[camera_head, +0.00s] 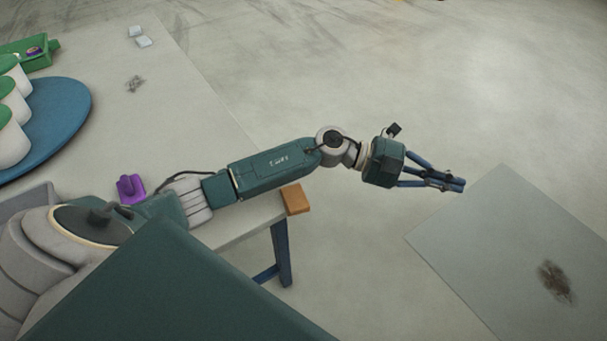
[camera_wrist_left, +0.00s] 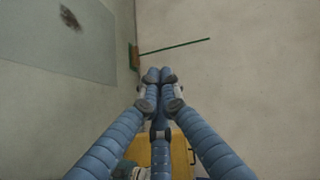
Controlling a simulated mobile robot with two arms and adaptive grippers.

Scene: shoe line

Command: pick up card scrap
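My left gripper (camera_head: 460,186) reaches out to the right past the table, over the bare floor. Its blue fingers are closed together at the tips, with nothing visible between them; the closed fingertips also show in the left wrist view (camera_wrist_left: 160,76). I cannot identify a card scrap with certainty. A small grey speckled patch (camera_head: 134,84) lies on the table, and two small pale pieces (camera_head: 139,36) lie farther back; I cannot tell whether any is card. My right gripper is not in view.
The pale table (camera_head: 185,110) bears a blue round tray (camera_head: 70,105), white containers with green tops (camera_head: 12,92), a green bin (camera_head: 38,62) and a purple object (camera_head: 130,188). An orange-brown block (camera_head: 295,199) is at its corner. A grey floor sheet (camera_head: 480,235) has a dark stain.

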